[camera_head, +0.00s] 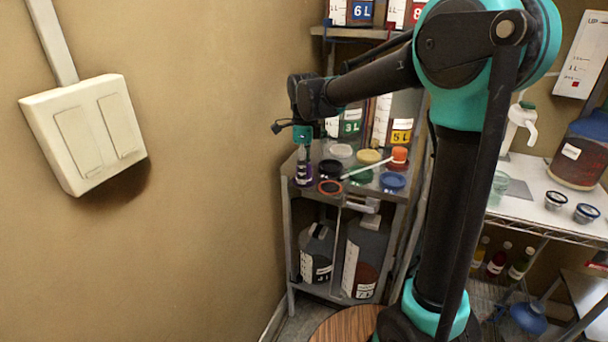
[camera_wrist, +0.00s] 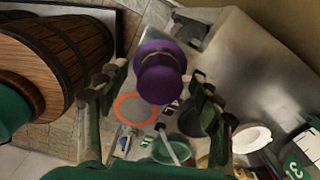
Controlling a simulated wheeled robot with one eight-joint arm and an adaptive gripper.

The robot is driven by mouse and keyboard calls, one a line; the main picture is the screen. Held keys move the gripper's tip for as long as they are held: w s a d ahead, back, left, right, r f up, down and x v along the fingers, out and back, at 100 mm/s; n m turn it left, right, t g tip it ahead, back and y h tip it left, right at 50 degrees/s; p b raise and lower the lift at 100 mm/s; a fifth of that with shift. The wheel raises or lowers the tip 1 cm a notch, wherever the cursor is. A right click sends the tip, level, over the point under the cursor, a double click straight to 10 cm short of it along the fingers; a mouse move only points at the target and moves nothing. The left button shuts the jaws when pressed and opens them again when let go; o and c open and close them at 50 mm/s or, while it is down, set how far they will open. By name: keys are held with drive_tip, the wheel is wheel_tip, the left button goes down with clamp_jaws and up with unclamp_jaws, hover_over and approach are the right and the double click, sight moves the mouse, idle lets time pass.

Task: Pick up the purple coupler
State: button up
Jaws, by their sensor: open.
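The purple coupler (camera_wrist: 160,72) shows in the wrist view as a purple rounded piece, between the two fingers of my gripper (camera_wrist: 158,80). The fingers stand apart, with visible gaps on both sides of it. In the head view my gripper (camera_head: 303,143) points down over the left end of the shelf top, directly above the purple coupler (camera_head: 304,174). The coupler's underside is hidden in the wrist view.
The shelf top holds an orange-rimmed dark lid (camera_head: 330,187), a pale stick (camera_head: 368,166), a blue lid (camera_head: 393,181), a yellow lid (camera_head: 368,156) and an orange piece (camera_head: 399,155). Large jugs (camera_head: 365,260) stand below. A wall (camera_head: 200,200) is close on the left.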

drive_tip(key=shift+c, duration=0.4)
drive_tip(key=c, duration=1.3)
drive_tip(key=shift+r, duration=0.15)
